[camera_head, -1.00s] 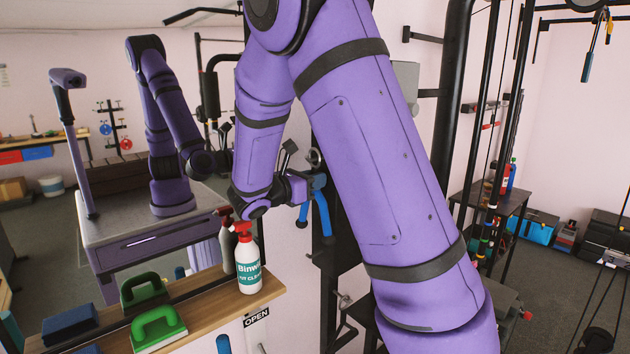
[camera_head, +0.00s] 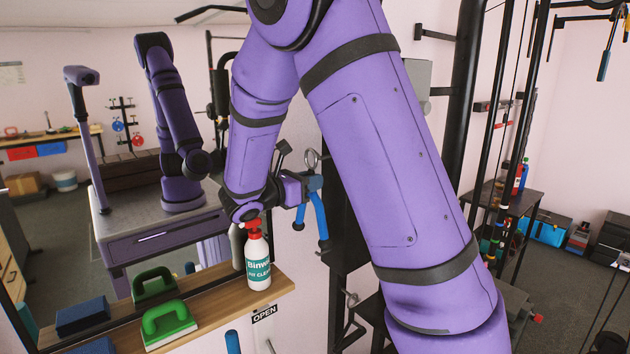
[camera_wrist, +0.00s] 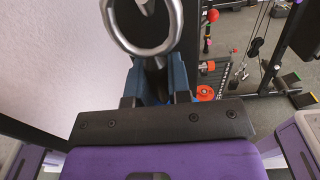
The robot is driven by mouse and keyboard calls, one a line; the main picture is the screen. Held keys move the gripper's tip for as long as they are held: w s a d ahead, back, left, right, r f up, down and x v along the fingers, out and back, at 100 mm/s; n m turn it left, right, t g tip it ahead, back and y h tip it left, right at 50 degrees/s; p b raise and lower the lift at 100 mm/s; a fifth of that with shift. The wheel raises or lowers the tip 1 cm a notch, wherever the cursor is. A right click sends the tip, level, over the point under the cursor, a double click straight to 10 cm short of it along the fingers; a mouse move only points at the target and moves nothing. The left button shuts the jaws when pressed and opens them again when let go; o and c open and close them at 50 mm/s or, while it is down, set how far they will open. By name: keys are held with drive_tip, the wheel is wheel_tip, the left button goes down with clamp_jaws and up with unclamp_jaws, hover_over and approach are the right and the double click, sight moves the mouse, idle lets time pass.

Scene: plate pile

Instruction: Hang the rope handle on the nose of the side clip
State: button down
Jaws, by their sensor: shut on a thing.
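The rope handle (camera_head: 320,215) has blue grips hanging down and a metal ring at its top. My gripper (camera_head: 308,184) is shut on its upper part, below the ring, and holds it in the air beside the black rack post. In the wrist view the ring (camera_wrist: 178,38) stands large and close at the top, cut off by the frame edge, above my gripper (camera_wrist: 156,92). I cannot clearly make out the side clip or its nose. The ring touches nothing that I can see; part of the rack behind is hidden by my arm.
A white spray bottle (camera_head: 259,265) with a red head stands on the wooden shelf (camera_head: 215,312) below my gripper. A green-handled block (camera_head: 168,325) is also there. A mirror covers the left wall. A black rack post (camera_head: 465,95) stands behind my arm.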

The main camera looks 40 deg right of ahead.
drive_tip(key=shift+a, duration=1.55)
drive_tip(key=a, duration=0.1)
drive_tip(key=a+f, duration=0.1)
drive_tip(key=a, duration=0.1)
drive_tip(key=a+f, duration=0.1)
drive_tip(key=a, duration=0.1)
drive_tip(key=shift+s, duration=0.15)
idle(1.0)
